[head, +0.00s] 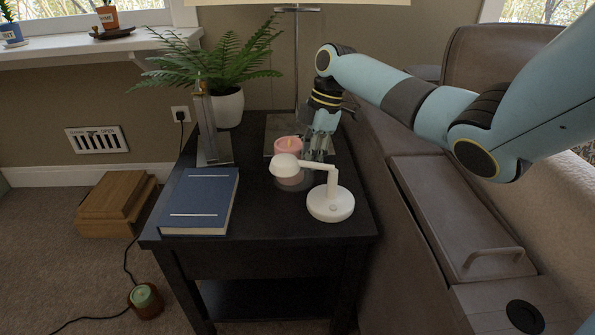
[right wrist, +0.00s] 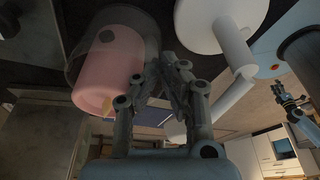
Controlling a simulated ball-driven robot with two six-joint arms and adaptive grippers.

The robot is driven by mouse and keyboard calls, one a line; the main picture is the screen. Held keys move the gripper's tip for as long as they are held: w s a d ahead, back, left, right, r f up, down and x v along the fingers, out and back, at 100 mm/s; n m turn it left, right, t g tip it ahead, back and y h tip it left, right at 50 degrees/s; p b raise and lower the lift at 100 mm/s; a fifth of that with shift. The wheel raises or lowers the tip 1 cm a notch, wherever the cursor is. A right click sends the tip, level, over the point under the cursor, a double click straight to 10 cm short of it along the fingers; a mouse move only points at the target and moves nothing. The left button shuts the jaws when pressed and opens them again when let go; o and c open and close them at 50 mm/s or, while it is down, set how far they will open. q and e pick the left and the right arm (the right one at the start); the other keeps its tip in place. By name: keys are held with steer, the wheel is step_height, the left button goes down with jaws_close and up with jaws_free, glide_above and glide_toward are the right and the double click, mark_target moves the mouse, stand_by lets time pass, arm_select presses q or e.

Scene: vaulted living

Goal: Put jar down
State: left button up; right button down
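The jar (head: 289,145) is clear glass with a pink candle inside, on or just above the dark side table (head: 270,229); its base is partly hidden behind the white lamp. It also shows large in the right wrist view (right wrist: 107,62). My right gripper (head: 318,152) points down at the jar's right side. In the right wrist view its fingers (right wrist: 170,85) are nearly together at the glass wall, apparently pinching it. My left gripper (right wrist: 290,104) shows small at the right of that view, away from the table; its opening is too small to judge.
A white lamp (head: 331,204) stands close in front of the jar. A blue book (head: 200,200) lies at the front left. A bookend (head: 210,140), a potted fern (head: 228,105) and a tall lamp's metal base (head: 276,128) stand behind. A brown sofa (head: 430,215) borders the right side.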

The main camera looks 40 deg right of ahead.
stand_by(0.4)
steer(key=shift+r, duration=0.15)
step_height(320, 180, up, 15)
steer(key=p, duration=0.7)
steer(key=shift+w, duration=0.25)
